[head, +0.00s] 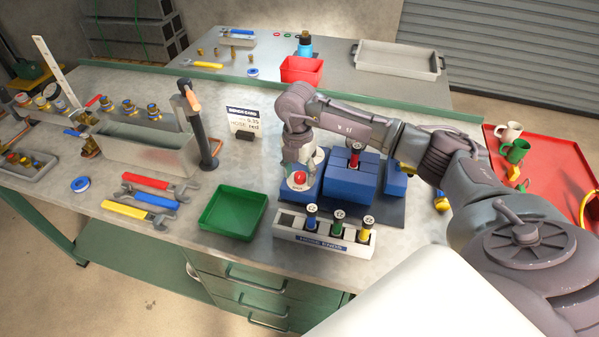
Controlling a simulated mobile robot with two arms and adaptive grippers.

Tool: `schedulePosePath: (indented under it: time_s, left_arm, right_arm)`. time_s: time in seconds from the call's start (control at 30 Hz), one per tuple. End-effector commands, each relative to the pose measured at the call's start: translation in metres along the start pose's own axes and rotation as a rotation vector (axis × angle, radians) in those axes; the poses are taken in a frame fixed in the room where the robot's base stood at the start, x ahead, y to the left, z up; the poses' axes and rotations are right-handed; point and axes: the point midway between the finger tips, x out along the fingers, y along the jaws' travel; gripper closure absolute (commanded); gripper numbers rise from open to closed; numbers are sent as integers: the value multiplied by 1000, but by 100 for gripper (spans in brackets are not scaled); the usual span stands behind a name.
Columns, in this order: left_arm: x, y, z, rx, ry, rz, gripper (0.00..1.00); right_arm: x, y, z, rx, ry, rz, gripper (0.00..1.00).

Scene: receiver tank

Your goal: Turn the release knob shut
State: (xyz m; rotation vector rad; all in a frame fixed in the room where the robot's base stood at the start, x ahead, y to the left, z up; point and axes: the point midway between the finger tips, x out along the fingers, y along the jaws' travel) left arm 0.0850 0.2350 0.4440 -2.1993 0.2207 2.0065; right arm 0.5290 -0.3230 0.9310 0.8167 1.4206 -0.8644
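A red round knob or button (299,178) sits on a pale round base on top of the left part of the blue block assembly (340,185). It may be the release knob; I see no readable label on it. My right gripper (297,165) points down right over this red part, with its fingers close behind and above it. Whether the fingers touch it, and how far apart they are, I cannot tell. A black, red-marked upright part (355,154) stands on the middle blue block. My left gripper is not in view.
A pale rack (323,235) with several coloured cylinders stands in front of the blue blocks. A green tray (233,212) and several wrenches (145,197) lie to the left. A card (242,119) stands behind. A red tray with mugs (545,165) is at right.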

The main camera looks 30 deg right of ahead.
Motion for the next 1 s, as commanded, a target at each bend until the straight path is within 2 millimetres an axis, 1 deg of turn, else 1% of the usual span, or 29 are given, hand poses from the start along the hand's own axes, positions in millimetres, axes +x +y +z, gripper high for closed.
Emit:
schedulePosePath:
  time_s: [0.2,0.27,0.33,0.47,0.6,0.7,0.8,0.9,1.0]
  left_arm:
    - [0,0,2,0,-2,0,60]
    - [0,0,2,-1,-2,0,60]
    - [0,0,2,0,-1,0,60]
    - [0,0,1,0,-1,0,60]
    - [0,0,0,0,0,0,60]
    - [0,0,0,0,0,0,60]
    - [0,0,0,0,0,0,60]
    - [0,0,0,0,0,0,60]
    - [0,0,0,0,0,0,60]
  right_arm:
    - [-1,0,0,-1,0,0,43]
    - [-4,0,0,-1,0,0,43]
    - [-11,1,0,-1,0,2,43]
    - [-34,1,1,-1,-2,4,43]
    - [-66,1,1,-1,-3,5,43]
    - [-86,1,1,0,-2,3,43]
    - [-102,1,0,0,-1,2,43]
    - [-113,1,0,0,-1,2,43]
    - [-118,0,0,0,0,1,43]
